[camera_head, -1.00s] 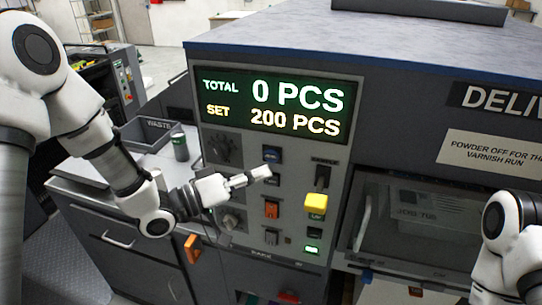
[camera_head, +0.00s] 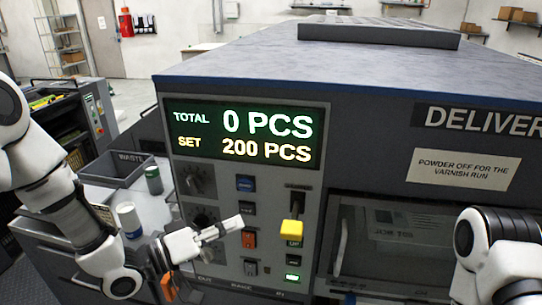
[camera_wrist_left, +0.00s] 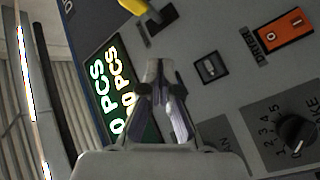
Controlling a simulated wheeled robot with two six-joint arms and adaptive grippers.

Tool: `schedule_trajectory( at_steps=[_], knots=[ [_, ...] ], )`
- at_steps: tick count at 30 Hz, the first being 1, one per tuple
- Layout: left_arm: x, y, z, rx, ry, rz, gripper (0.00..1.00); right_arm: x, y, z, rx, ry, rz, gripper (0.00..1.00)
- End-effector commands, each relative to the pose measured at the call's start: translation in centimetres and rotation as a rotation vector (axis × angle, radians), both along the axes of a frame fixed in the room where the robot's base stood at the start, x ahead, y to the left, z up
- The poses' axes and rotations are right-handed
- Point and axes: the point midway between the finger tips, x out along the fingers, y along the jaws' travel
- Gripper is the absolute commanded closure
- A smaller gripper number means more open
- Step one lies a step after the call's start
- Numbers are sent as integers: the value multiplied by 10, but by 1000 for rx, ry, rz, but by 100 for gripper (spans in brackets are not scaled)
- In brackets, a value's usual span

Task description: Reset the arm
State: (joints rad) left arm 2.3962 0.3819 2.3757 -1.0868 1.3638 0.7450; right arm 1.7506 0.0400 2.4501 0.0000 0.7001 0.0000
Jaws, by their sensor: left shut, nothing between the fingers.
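My left gripper (camera_head: 222,229) is shut and empty. In the head view it points right, in front of the press's control panel (camera_head: 217,270), near the buttons below the display. It also shows in the left wrist view (camera_wrist_left: 157,68), fingers together, with the panel behind. My right arm comes in at the lower right of the head view; its gripper is out of the picture. The display (camera_head: 245,136) reads TOTAL 0 PCS and SET 200 PCS. The yellow-handled lever (camera_head: 291,230) is on the panel, right of the left gripper.
A glazed delivery door (camera_head: 400,240) is at right.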

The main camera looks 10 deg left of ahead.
Motion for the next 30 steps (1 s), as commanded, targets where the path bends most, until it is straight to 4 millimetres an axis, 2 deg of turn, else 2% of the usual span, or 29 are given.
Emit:
schedule_trajectory(
  at_steps=[1,2,4,5,6,8,9,11,12,14,15,16,18,21,22,24,30],
  knots=[
    [-5,-5,-38,13,50,-12,100,0,0,-16,0,0,0,100],
    [-9,-8,-60,23,84,-23,100,0,0,-22,0,1,0,100],
    [-21,-16,-121,49,189,-29,100,0,0,-38,0,1,0,100],
    [-26,-17,-148,68,243,-19,100,0,0,-44,0,1,0,100],
    [-33,-18,-184,102,315,-1,100,0,0,-51,0,1,0,100],
    [-47,-16,-236,175,415,30,100,0,0,-61,0,1,0,100],
    [-59,-13,-270,233,482,50,100,0,0,-67,0,1,0,100],
    [-80,-6,-320,338,576,77,100,0,0,-76,0,1,0,100],
    [-97,0,-352,416,639,91,100,0,0,-82,0,1,0,100],
    [-126,12,-397,548,735,106,100,0,0,-90,0,1,0,100],
    [-147,22,-422,643,798,109,100,0,0,-95,0,1,0,100],
    [-163,31,-439,718,844,109,100,0,0,-98,0,1,0,100],
    [-200,54,-464,893,948,101,100,0,0,-101,0,1,0,100],
    [-233,86,-467,1100,1063,80,100,0,0,-96,0,1,0,100],
    [-241,92,-467,1138,1085,59,100,0,0,-96,0,0,0,100],
    [-248,94,-467,1183,1084,3,100,0,0,-96,0,0,0,100],
    [-247,94,-467,1192,1069,-15,100,0,0,-96,0,0,0,100]
  ],
)
